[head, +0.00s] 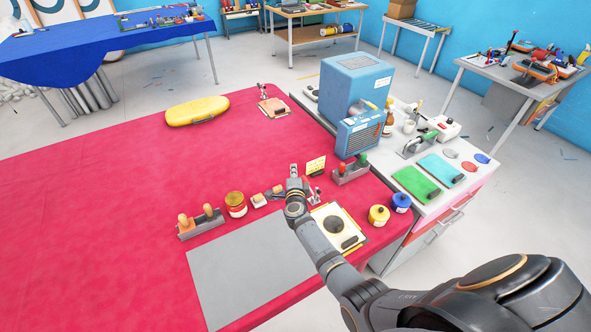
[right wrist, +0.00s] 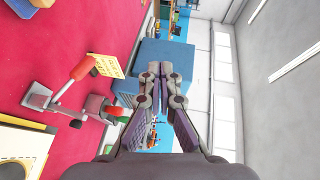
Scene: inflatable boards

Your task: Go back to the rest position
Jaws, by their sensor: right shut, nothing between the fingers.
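My right gripper (head: 294,172) is at the end of my right arm, which reaches in from the lower right over the red-covered table (head: 120,190). In the right wrist view its fingers (right wrist: 160,72) are together, with nothing between them. In the head view it shows over the middle of the table, near a small yellow card (head: 316,165) and small tools. The wrist view shows it pointing level, with the tall blue machine (right wrist: 150,50) beyond the fingertips. My left gripper is not in view.
A tool rack (head: 200,222), an orange jar (head: 236,204), a grey mat (head: 250,268) and a board with a black pad (head: 338,228) lie near my arm. The table's left part is clear.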

